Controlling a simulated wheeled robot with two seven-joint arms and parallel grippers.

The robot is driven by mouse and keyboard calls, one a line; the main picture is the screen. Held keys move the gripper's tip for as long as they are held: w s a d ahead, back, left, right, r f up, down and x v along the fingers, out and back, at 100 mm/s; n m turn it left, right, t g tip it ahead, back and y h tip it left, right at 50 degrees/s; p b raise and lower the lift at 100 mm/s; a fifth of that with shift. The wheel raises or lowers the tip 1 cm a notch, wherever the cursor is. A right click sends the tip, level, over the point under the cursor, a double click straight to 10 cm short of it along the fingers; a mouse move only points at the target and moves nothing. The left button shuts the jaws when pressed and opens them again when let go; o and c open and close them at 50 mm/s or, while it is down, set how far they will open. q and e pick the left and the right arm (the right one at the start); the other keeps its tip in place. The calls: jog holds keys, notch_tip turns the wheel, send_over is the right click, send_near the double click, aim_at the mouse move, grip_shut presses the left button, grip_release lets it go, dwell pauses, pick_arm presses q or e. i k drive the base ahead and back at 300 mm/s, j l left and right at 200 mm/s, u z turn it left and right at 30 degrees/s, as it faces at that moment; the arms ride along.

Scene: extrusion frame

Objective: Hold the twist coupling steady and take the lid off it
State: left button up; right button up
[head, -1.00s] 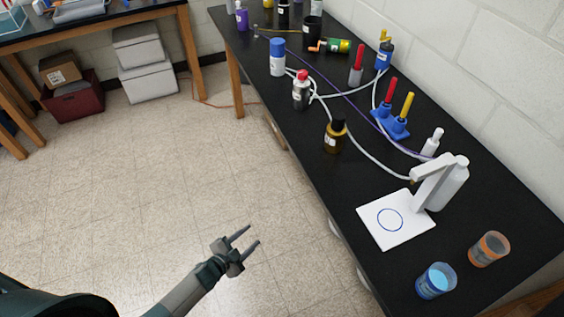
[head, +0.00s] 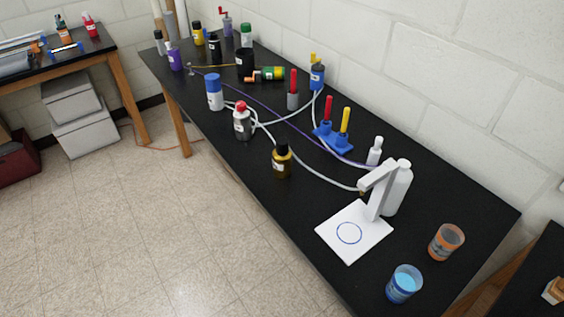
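No thing on the black bench is plainly the twist coupling; I cannot tell which it is. A green and orange cylinder (head: 267,74) lies on its side at the back, next to a black cup (head: 245,64). A white bottle with a blue cap (head: 214,92) and a grey bottle with a red cap (head: 242,122) stand upright nearer the front edge. A blue container with a yellow top (head: 317,76) stands near the wall. Neither of my grippers is in view.
The black bench (head: 458,196) runs along the wall. White and purple tubes cross its middle. A white stand with a square plate (head: 354,231), a blue cup (head: 404,284) and an orange-rimmed cup (head: 446,242) occupy the near end. The floor (head: 180,235) at left is open.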

aim_at(282, 164)
jog(key=z, duration=0.5)
jog(key=j+z, duration=1)
jog(key=k+j, duration=0.1)
jog(key=j, duration=0.35)
jog(key=j+z, duration=0.1)
jog(key=j, duration=0.35)
jog(key=k+j+z, duration=0.1)
jog(key=j, duration=0.3)
jog(key=k+j, duration=0.15)
jog(key=j, duration=0.3)
jog(key=k+j+z, duration=0.1)
jog(key=j, duration=0.3)
